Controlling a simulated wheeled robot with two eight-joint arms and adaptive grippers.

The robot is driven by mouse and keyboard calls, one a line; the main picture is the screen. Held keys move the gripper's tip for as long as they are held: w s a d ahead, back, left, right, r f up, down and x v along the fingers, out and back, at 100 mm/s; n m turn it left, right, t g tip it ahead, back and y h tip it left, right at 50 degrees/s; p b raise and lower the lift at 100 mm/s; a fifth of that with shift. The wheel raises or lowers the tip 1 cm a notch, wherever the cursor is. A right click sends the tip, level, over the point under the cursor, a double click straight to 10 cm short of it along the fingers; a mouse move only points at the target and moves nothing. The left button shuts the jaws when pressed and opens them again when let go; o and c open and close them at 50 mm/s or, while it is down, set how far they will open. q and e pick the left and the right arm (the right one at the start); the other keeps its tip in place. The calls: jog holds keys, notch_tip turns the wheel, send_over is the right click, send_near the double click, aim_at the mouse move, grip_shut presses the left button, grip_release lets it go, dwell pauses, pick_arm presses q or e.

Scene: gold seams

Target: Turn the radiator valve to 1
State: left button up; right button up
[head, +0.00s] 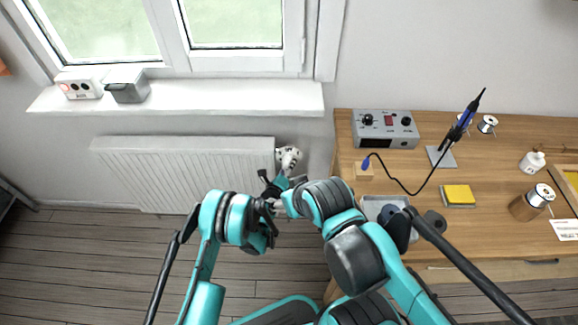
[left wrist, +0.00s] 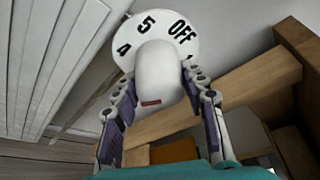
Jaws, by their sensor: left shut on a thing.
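The white radiator valve (head: 289,156) sits at the right end of the radiator (head: 185,172), below the window sill. In the left wrist view its rounded knob (left wrist: 160,78) stands before a round white dial (left wrist: 150,28) with black 4, 5 and OFF. Part of another mark shows by the right finger. A small red mark is on the knob's near end. My left gripper (head: 277,180) is at the valve. In the left wrist view its fingers (left wrist: 160,98) lie on both sides of the knob, shut on it. My right gripper cannot be made out.
A wooden workbench (head: 343,132) stands close to the right of the valve. It holds a grey soldering station (head: 385,128), a yellow sponge (head: 458,195) and solder spools. The sill (head: 200,100) above holds two small boxes. Floor in front of the radiator is clear.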

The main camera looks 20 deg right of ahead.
pick_arm(q)
jog(key=shift+n+h, duration=0.6)
jog(key=shift+n, duration=0.7)
jog(key=o, duration=1.2)
jog(key=shift+c, duration=0.2)
